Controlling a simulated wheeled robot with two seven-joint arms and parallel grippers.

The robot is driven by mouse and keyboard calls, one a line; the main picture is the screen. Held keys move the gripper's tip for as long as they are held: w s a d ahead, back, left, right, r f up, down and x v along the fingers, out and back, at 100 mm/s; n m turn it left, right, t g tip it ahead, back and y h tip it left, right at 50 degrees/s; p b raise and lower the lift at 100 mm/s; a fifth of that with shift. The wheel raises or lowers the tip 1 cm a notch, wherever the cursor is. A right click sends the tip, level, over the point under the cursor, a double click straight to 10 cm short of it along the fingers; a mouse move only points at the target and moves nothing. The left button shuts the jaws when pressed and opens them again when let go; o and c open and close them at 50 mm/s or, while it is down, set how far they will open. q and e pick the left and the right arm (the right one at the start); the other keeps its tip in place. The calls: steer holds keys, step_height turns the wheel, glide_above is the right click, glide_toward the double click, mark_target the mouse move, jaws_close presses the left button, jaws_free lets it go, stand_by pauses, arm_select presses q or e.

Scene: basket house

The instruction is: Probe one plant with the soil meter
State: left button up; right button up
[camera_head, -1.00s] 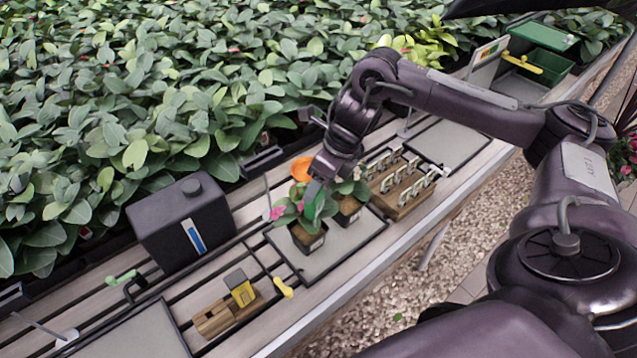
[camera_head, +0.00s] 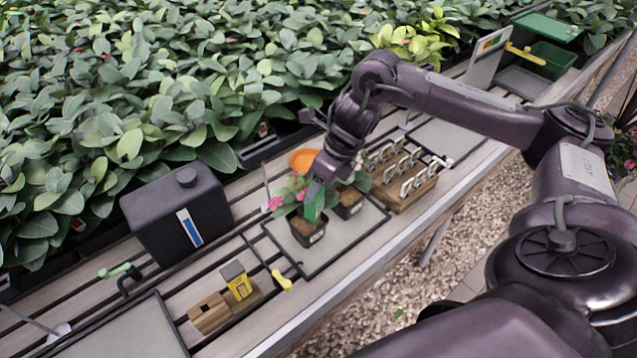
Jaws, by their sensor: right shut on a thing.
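My right gripper (camera_head: 318,180) is shut on the green soil meter (camera_head: 314,203), mostly hidden between the fingers. The meter points down over the front potted plant. That plant has pink flowers (camera_head: 276,202) and green leaves, in a small dark square pot (camera_head: 307,233) on a grey tray (camera_head: 334,243). The meter's lower end is at the pot's soil; I cannot tell how deep it sits. A second potted plant (camera_head: 349,203) stands close behind on the same tray, partly covered by my gripper. My left gripper is not in view.
An orange bowl (camera_head: 304,160) is behind the pots. A wooden rack of tags (camera_head: 405,182) stands right, a black canister (camera_head: 178,214) left. A wooden block with a yellow-grey device (camera_head: 237,280) and a yellow-handled tool (camera_head: 281,280) lie in front. Dense foliage borders the slatted bench.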

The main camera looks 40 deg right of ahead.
steer(key=shift+f, duration=0.1)
stand_by(0.4)
steer(key=shift+d+f+b, duration=0.1)
steer(key=shift+f+b, duration=1)
steer(key=shift+f, duration=0.2)
stand_by(0.9)
steer(key=o, duration=1.1)
steer(key=shift+o, duration=0.2)
steer(key=v, duration=0.8)
steer(key=shift+p, duration=0.35)
